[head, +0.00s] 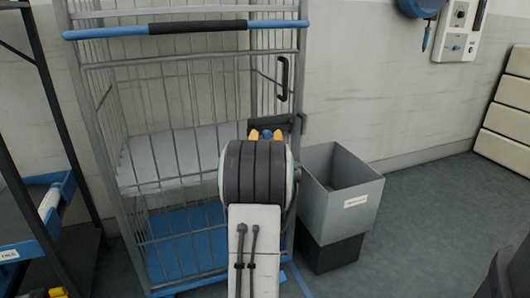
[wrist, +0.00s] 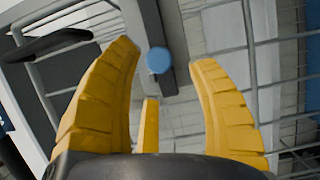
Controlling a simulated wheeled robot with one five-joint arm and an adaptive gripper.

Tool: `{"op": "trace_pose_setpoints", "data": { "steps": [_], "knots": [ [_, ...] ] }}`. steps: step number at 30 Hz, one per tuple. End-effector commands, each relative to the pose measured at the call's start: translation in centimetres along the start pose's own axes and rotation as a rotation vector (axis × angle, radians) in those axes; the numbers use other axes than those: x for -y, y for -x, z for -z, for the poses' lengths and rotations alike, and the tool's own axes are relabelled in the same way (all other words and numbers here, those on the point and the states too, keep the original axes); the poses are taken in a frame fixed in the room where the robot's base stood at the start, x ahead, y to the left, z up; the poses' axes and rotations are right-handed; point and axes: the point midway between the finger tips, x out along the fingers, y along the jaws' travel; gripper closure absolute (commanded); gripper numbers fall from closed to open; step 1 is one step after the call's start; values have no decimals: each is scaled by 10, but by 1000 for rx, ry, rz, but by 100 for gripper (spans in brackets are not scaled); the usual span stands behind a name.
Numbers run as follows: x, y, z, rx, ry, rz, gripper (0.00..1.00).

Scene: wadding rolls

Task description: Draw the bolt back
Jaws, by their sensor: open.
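The bolt's round blue knob (wrist: 159,60) shows in the wrist view in front of a grey bar, in the gap between my yellow fingers. In the head view a little of the blue knob (head: 267,134) shows between the fingertips, against the dark bolt housing (head: 290,121) on the wire cage trolley (head: 102,95). My gripper (wrist: 165,56) is open, with fingers on both sides of the knob and a third finger below. I cannot tell whether any finger touches it. In the head view my arm hides most of the gripper (head: 266,133) and the lower bolt area.
A black handle (head: 283,79) sits on the cage front above the bolt. A blue push bar (head: 115,31) crosses the cage top. A grey bin (head: 342,190) stands close on the right. A dark rack (head: 62,150) is at left. Floor right of the bin is clear.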

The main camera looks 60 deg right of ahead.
Motion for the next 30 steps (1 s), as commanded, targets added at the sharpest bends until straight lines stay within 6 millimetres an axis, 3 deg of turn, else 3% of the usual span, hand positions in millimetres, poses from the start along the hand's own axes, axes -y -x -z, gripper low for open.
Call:
{"op": "trace_pose_setpoints", "data": {
  "steps": [6,15,30],
  "knots": [
    [0,34,0,-1,0,0,47],
    [0,69,1,-1,0,-1,47],
    [0,83,1,-1,0,0,47]
  ]
}}
